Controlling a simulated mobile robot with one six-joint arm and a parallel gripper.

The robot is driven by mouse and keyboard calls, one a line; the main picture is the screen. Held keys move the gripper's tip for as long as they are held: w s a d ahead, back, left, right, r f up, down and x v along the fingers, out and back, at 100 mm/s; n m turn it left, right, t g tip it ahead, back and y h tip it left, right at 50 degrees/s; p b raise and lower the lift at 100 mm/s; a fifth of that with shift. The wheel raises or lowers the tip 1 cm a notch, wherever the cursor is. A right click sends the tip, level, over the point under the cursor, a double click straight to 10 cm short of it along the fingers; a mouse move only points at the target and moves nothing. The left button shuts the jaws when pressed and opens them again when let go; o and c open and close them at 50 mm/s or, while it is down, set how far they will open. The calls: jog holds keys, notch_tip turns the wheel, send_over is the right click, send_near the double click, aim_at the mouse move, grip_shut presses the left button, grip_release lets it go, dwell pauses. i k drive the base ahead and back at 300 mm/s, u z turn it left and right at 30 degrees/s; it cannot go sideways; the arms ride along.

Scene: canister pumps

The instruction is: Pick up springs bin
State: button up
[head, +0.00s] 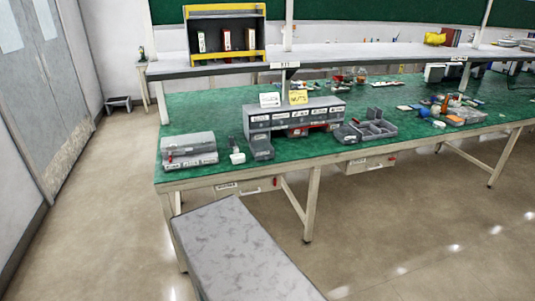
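Grey bins stand on the green workbench top (205,115). The lettering on their labels is too small to read, so I cannot tell which is the springs bin. A grey drawer unit (268,121) has a row of labelled fronts and some red below. One small grey bin (262,150) sits in front of its left end. Another small bin (346,136) is at its right front, beside an open divided tray (378,130). A grey case with small labels (189,150) stands at the bench's left front corner. My gripper is not in view.
A white shelf (350,54) runs above the bench, with a yellow-framed rack (223,33) on its left. A white item (237,157) and loose parts (452,108) lie on the bench. Labelled drawers (247,187) hang below the bench. Floor at right front is clear.

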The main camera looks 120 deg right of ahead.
aim_at(260, 149)
jog(key=z, duration=4.35)
jog(key=i, duration=0.1)
jog(key=u, duration=2.85)
jog(key=k, duration=0.2)
jog(key=z, duration=1.9)
jog(key=k, duration=0.65)
jog(key=u, duration=0.2)
jog(key=i, duration=0.55)
